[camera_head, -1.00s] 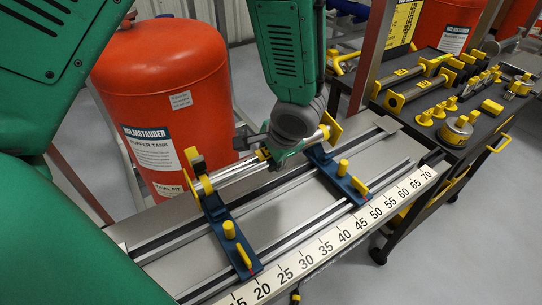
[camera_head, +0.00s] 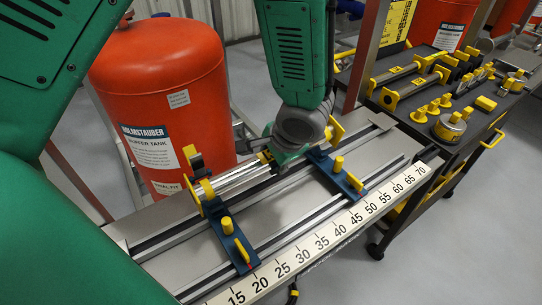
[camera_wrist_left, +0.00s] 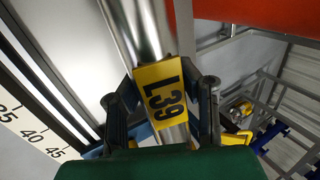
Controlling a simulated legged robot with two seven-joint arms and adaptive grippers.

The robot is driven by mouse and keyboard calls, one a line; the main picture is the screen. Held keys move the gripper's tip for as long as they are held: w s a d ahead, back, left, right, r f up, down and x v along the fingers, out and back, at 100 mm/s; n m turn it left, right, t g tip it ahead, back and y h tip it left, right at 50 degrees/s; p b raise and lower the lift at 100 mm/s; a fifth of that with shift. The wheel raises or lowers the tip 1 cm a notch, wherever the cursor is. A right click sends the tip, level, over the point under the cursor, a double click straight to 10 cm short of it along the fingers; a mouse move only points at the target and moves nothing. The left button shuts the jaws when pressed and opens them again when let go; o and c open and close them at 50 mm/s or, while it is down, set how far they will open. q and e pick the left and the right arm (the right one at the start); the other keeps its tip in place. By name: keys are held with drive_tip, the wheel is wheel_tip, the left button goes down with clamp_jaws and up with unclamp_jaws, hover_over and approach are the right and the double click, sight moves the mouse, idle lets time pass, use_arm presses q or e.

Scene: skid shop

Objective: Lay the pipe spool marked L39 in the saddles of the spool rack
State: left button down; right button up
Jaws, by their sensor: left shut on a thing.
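The pipe spool (camera_head: 238,180) is a bright silver pipe with yellow end pieces. Its yellow label, marked L39 (camera_wrist_left: 162,90), faces the left wrist camera. My left gripper (camera_head: 268,156) is shut on the spool near the label, with a dark finger on each side in the wrist view (camera_wrist_left: 164,105). The spool lies lengthwise above the spool rack's rails, across the back ends of the two blue saddles, left (camera_head: 230,240) and right (camera_head: 340,178). I cannot tell whether it touches them. My arm hides part of its right end. My right gripper is not in view.
A numbered scale (camera_head: 330,241) runs along the rack's front edge. A red buffer tank (camera_head: 160,90) stands close behind the rack. A dark cart (camera_head: 440,110) with several yellow and metal parts stands at the right. The floor in front is clear.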

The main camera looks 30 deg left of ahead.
use_arm(q)
drive_tip(key=shift+w+d, duration=0.1)
drive_tip(key=shift+w, duration=0.1)
drive_tip(key=shift+f, duration=0.15)
drive_tip(key=shift+f+b, duration=0.15)
drive_tip(key=shift+b, duration=0.15)
drive_tip(key=shift+w+a+f+b, duration=0.1)
drive_tip(key=shift+a+f+b, duration=0.1)
drive_tip(key=shift+f+b, duration=0.25)
drive_tip(key=shift+w+a+f+b, duration=0.1)
drive_tip(key=shift+a+f+b, duration=0.05)
drive_tip(key=shift+f+b, duration=0.25)
drive_tip(key=shift+f+b, duration=0.35)
drive_tip(key=shift+f, duration=0.15)
drive_tip(key=shift+f, duration=0.3)
drive_tip(key=shift+s+f+b, duration=0.2)
drive_tip(key=shift+f+b, duration=0.3)
idle(0.6)
